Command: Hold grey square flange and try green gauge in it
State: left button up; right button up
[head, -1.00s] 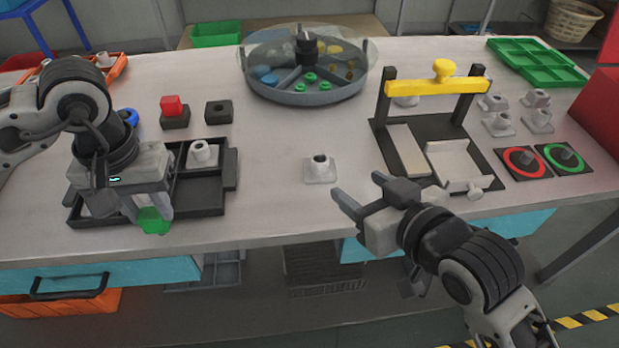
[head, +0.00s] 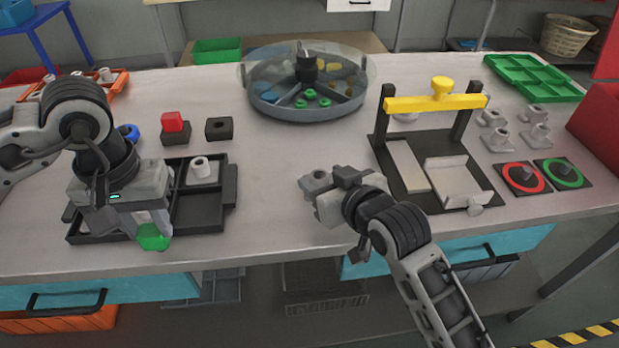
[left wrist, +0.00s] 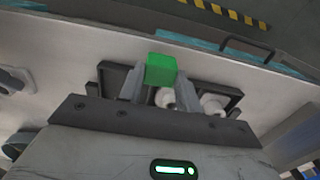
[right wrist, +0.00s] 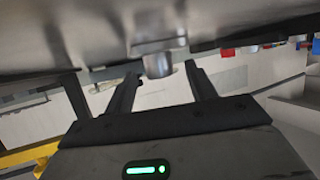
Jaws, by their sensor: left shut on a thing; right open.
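The grey square flange (head: 318,178) stands on the bench near the middle, partly hidden by my right gripper. In the right wrist view its round neck (right wrist: 158,65) shows between the fingers. My right gripper (head: 324,184) is open around it; I cannot tell whether a finger touches it. The green gauge (head: 153,238) is held in my left gripper (head: 150,222), over the front edge of the black tray (head: 215,213). In the left wrist view the green gauge (left wrist: 161,69) sits between the shut fingers.
A white flange (head: 201,169) stands in the black tray. A round divided dish (head: 305,109) is at the back. A yellow-barred stand (head: 435,103) is on the right, with several flanges beyond. Bench between tray and stand is largely clear.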

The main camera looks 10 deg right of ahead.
jog(key=shift+c, duration=0.4)
jog(key=c, duration=1)
jog(key=shift+c, duration=0.2)
